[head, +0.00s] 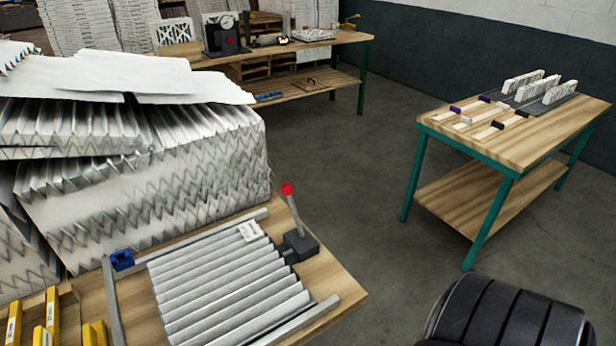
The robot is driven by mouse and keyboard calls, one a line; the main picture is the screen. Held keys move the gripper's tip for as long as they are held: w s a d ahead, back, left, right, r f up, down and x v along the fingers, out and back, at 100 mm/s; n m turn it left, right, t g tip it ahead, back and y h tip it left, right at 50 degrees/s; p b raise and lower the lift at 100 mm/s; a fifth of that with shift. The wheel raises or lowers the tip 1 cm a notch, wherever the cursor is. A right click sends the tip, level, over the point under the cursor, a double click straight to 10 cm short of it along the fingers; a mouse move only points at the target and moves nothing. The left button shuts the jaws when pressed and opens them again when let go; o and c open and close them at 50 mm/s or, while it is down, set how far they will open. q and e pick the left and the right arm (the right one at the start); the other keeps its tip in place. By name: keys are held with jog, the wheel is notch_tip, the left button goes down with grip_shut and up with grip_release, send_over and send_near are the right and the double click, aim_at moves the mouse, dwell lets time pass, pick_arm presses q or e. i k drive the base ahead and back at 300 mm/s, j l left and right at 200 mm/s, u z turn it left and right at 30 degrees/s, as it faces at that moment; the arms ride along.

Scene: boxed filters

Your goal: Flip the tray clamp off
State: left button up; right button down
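The tray clamp (298,240) is a dark block with a grey lever that stands up, leans slightly left and ends in a red knob (288,189). It sits at the right side of a metal-railed tray (113,300) on the near wooden table. A pleated white filter (225,290) lies between the rails, with a small white label at its far right corner. The clamp's dark tip reaches to the filter's right edge; whether it touches cannot be told. Neither gripper is in view. A black, ribbed rounded shape at the bottom right cannot be identified.
Pleated filters (150,180) are stacked high behind the tray on the left. A blue block (122,260) sits at the left rail, and yellow pieces (50,315) lie bottom left. A second table (540,140) stands right, a workbench (300,50) at the back. Grey floor between is clear.

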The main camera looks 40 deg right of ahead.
aim_at(286, 189)
jog(key=i+z, duration=0.1)
jog(key=z, duration=0.35)
jog(key=i+z, duration=0.1)
jog(key=z, duration=0.4)
jog(key=i+z, duration=0.1)
jog(key=z, duration=0.35)
